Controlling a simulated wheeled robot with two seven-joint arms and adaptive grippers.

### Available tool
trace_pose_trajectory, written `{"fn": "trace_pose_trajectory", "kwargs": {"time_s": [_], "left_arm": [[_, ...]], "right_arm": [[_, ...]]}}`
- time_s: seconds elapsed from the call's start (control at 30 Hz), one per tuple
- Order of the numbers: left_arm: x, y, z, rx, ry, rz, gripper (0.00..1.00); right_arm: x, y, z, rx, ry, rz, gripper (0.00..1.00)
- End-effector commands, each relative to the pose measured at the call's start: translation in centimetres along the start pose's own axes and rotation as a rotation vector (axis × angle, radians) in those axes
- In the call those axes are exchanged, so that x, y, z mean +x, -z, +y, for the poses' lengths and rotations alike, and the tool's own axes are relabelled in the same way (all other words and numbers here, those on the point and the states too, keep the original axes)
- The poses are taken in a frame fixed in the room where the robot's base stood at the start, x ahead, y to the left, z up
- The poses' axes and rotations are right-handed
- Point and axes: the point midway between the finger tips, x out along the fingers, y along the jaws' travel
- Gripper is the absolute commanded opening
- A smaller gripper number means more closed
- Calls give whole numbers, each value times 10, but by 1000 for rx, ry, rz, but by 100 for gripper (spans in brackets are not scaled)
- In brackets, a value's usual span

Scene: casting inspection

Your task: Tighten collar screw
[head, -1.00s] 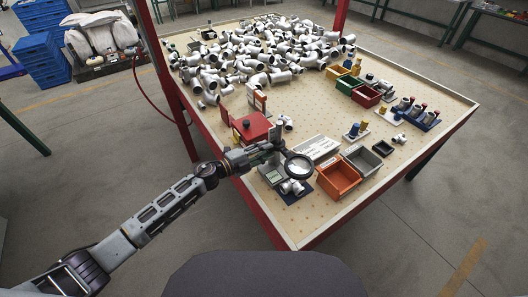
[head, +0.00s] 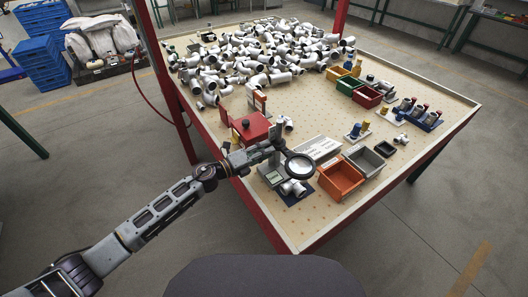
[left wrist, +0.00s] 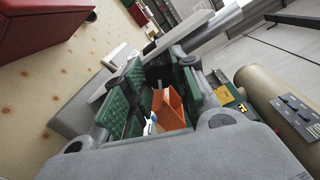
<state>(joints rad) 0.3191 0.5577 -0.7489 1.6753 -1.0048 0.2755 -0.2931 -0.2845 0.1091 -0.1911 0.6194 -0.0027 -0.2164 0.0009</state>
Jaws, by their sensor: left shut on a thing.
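A magnifier with a round, dark-rimmed lens (head: 300,166) stands near the front-left edge of the table. Its upright post (head: 278,131) rises just beyond my left gripper. My left gripper (head: 273,149) reaches in from the left and is at the post, beside the lens. In the left wrist view its green-padded fingers (left wrist: 150,92) are close around a small dark part, which appears to be the collar screw. The fingers mostly hide this part, and its turn cannot be judged. My right gripper is not in view.
An orange bin (head: 340,180) and a grey bin (head: 364,160) stand to the right. A red box (head: 250,127) stands behind the gripper. Many white pipe fittings (head: 250,60) cover the back.

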Motion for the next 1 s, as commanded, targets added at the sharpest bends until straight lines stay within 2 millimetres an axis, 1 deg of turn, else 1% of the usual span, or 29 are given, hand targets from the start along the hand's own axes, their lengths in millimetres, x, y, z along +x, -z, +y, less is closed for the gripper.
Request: {"fn": "trace_pose_trajectory", "kwargs": {"time_s": [0.13, 0.37, 0.4, 0.53, 0.57, 0.77, 0.87, 1.0], "left_arm": [[0, -1, -1, 8, 0, -2, 4], [0, -1, -1, 7, 0, -2, 4], [0, -1, -1, 7, 0, -2, 33], [0, -1, 0, 6, 0, -1, 49], [0, -1, 0, 6, 0, -1, 51], [0, 0, 0, 5, 0, 0, 51], [0, 0, 0, 5, 0, 0, 51], [-3, 0, 0, 4, -1, 0, 51]], "right_arm": [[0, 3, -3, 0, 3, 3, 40], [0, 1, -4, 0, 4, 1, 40], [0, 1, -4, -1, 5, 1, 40], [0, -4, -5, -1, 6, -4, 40], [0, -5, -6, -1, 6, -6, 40], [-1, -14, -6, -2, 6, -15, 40], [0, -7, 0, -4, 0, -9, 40], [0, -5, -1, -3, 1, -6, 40]]}}
